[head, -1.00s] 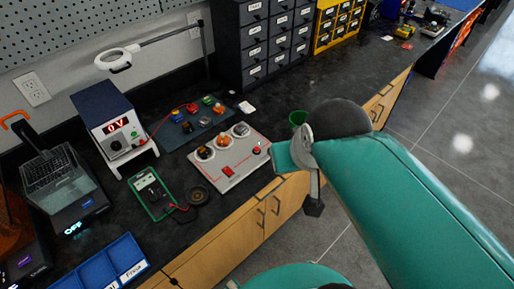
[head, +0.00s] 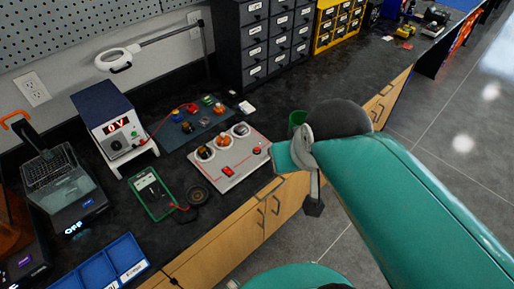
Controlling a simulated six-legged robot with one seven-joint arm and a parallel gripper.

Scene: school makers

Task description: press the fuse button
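A light grey panel (head: 235,178) lies on the black workbench, left of my arm. It carries several round parts in a row along its far side, joined by red lines. A red block-like switch (head: 228,171) sits near its front, and a small round red button (head: 257,150) sits near its right edge. I cannot read any label that tells which is the fuse button. My teal arm comes in from the right and bends beside the panel's right end. A small dark piece (head: 314,207) hangs below the bend, perhaps my gripper; its fingers cannot be made out.
A power supply (head: 110,122) reading 0 V stands behind left. A green-edged meter (head: 152,194) lies left of the panel, a blue parts mat (head: 205,122) behind it. Blue bins (head: 100,270) are front left. Floor is clear at right.

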